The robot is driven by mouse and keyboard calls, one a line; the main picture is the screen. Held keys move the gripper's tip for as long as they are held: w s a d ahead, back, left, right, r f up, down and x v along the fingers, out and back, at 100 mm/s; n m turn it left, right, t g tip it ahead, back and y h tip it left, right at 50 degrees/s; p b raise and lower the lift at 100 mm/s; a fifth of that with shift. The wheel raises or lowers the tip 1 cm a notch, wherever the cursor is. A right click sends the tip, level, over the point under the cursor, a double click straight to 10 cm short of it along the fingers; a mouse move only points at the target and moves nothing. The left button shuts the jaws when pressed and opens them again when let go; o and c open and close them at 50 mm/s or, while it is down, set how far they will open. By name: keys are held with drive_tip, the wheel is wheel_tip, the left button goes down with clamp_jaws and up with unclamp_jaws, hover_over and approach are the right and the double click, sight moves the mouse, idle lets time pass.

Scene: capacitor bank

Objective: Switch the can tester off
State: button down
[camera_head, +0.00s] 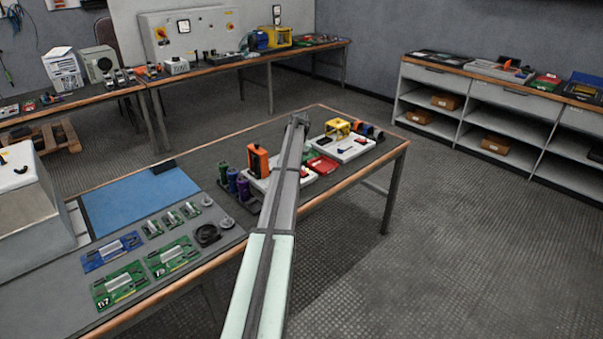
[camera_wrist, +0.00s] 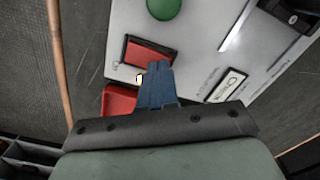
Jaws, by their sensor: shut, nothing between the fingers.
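In the wrist view, a pale grey panel (camera_wrist: 205,45) carries a red rocker switch (camera_wrist: 149,56) in a dark frame, with a round green dome (camera_wrist: 163,8) beyond it. A label plate (camera_wrist: 228,86) sits to the right. My gripper (camera_wrist: 154,72) is shut and empty, its blue fingertips overlapping the switch's near edge. I cannot tell whether they touch it or which way the rocker is tipped. In the head view, my gripper's fingers are not clear. My arm ends over the middle table, between a pale unit with an orange block (camera_head: 258,160) and one with a yellow cage (camera_head: 341,128).
A red tray (camera_wrist: 118,101) lies beside the panel; it also shows in the head view (camera_head: 322,166). Purple, blue and green cylinders (camera_head: 233,181) stand left of my arm. Circuit boards (camera_head: 120,284) and a blue mat (camera_head: 140,200) lie further left. The table's wooden edge (camera_head: 360,176) runs in front.

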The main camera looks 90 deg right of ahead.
drive_tip(key=shift+f, duration=0.6)
idle(0.3)
drive_tip(key=shift+r, duration=3.55)
